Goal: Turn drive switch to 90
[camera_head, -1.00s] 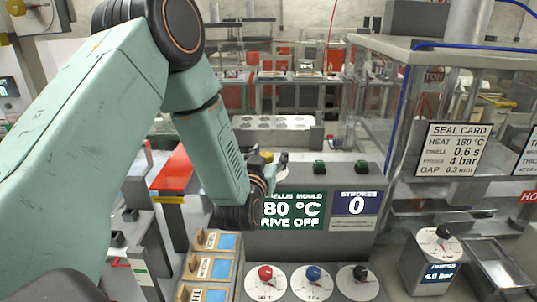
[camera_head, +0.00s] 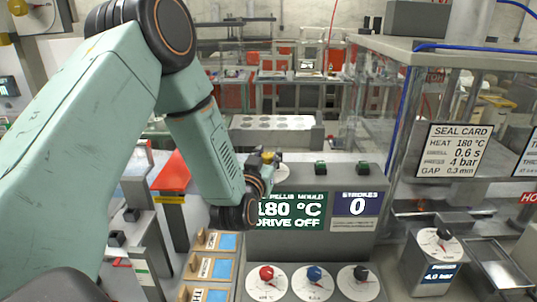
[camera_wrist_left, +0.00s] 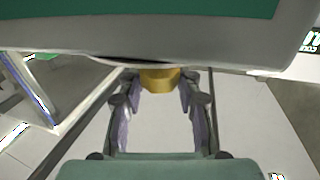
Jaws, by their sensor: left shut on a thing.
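A yellow knob (camera_head: 267,156), which looks like the drive switch, sits on a pale round plate (camera_head: 281,170) at the left of the grey control console (camera_head: 300,166). My left gripper (camera_head: 264,172) reaches it from the left and covers most of it. In the left wrist view the yellow knob (camera_wrist_left: 160,79) is between the fingertips of my left gripper (camera_wrist_left: 160,98), which is shut on it. The knob's pointer and scale marks are hidden. The green display (camera_head: 291,210) reads 180 °C and DRIVE OFF. My right gripper is not in view.
Below the display are a red knob (camera_head: 266,273), a blue knob (camera_head: 314,273) and a black knob (camera_head: 360,273) on white dials. The blue display (camera_head: 357,204) reads STROKES 0. A seal card (camera_head: 460,150) hangs at the right, above a press dial (camera_head: 443,234).

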